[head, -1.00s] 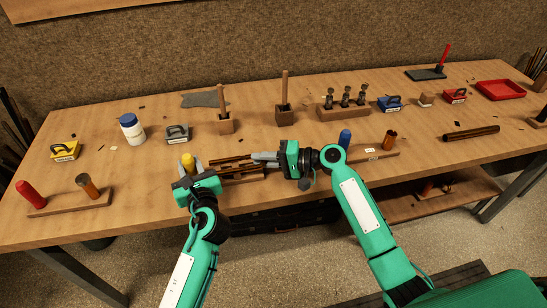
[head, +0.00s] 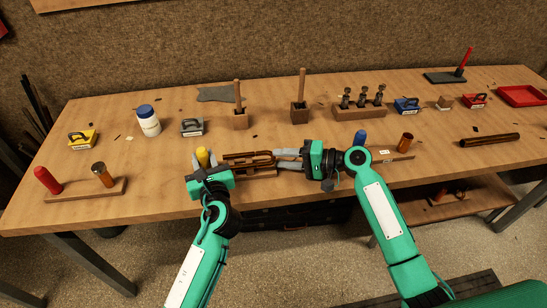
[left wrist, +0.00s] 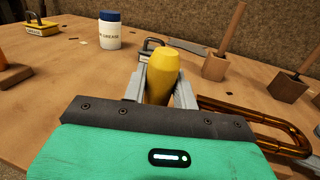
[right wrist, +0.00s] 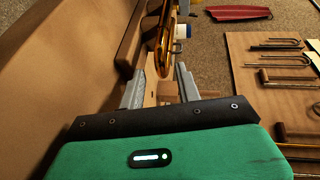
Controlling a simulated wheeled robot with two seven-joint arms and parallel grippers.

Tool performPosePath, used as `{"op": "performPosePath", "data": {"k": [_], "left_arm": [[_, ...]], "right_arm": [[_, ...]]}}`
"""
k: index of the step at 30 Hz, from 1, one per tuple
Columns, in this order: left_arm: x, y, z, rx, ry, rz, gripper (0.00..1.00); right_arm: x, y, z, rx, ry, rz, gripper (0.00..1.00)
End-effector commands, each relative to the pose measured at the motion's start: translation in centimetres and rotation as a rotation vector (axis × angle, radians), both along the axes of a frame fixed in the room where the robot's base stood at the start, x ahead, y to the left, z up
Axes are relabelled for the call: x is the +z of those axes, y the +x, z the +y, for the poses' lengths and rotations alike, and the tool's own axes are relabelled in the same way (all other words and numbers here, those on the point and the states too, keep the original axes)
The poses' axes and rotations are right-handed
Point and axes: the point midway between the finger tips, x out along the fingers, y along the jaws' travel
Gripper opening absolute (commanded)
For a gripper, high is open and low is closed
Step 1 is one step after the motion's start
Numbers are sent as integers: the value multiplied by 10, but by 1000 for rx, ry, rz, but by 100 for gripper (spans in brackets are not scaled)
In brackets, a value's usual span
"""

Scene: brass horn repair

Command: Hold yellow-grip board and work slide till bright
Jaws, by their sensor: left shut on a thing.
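My left gripper (head: 205,168) is shut on the upright yellow grip (left wrist: 163,74) of a board at the bench's front edge; the yellow grip also shows in the head view (head: 203,158). The board (head: 262,174) is mostly hidden. The slide (head: 245,158), a brown-gold U-shaped tube, lies along it to the right of the grip. In the left wrist view the slide (left wrist: 250,116) looks dull brown with some shine. My right gripper (head: 282,158) points left at the slide's bow end. Its fingers (right wrist: 160,88) stand apart in the right wrist view, the slide (right wrist: 167,35) near their tips.
A red-grip board (head: 90,190) lies left, a blue grip (head: 360,138) right. Yellow (head: 82,139), grey (head: 191,126), blue (head: 407,105) and red (head: 475,100) blocks, a white jar (head: 148,121) and wooden holders (head: 240,120) stand behind. A dark rod (head: 489,140) lies right.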

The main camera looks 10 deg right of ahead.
Motion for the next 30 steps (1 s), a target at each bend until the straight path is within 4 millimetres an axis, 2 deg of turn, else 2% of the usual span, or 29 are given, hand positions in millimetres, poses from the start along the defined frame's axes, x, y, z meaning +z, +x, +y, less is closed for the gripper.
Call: {"op": "performPosePath", "data": {"k": [1,6,12,26,27,30], "left_arm": [[0,0,0,0,1,0,6],[0,0,0,0,1,0,6],[0,0,0,1,2,0,6],[0,0,1,1,2,0,6],[0,0,1,1,2,0,30],[0,0,1,1,2,0,50]], "right_arm": [[1,-5,-12,0,-3,1,34],[8,-19,-44,0,-2,1,34],[14,-30,-68,1,-1,1,34],[16,-32,-74,3,2,0,34],[16,-32,-74,3,2,0,34],[16,-32,-74,3,2,0,34]]}}
